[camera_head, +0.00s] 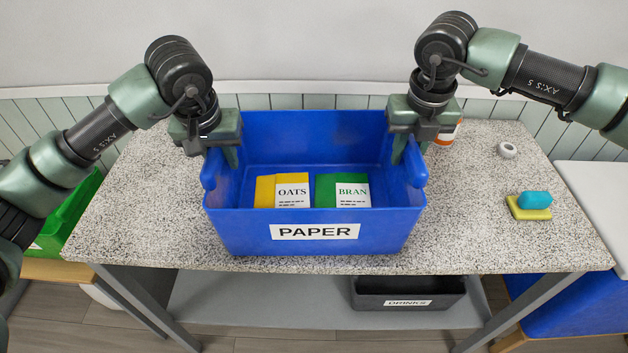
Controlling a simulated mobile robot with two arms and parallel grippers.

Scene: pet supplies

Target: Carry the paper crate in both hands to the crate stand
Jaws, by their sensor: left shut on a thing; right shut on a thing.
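The blue paper crate (315,218), with a white PAPER label on its front, is at the middle of the speckled table. A yellow OATS box (266,192) and a green BRAN box (327,188) lie inside it. My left gripper (224,158) is shut on the crate's left side wall. My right gripper (404,150) is shut on its right side wall. The crate looks level; I cannot tell whether its bottom touches the table. I cannot tell which thing in view is the crate stand.
On the speckled table (140,225), a blue and yellow item (533,203) and a small white ring (507,150) lie right. An orange-white container (446,135) is partly hidden behind my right gripper. A grey DRINKS crate (408,291) sits on the lower shelf. A green crate (75,215) stands left.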

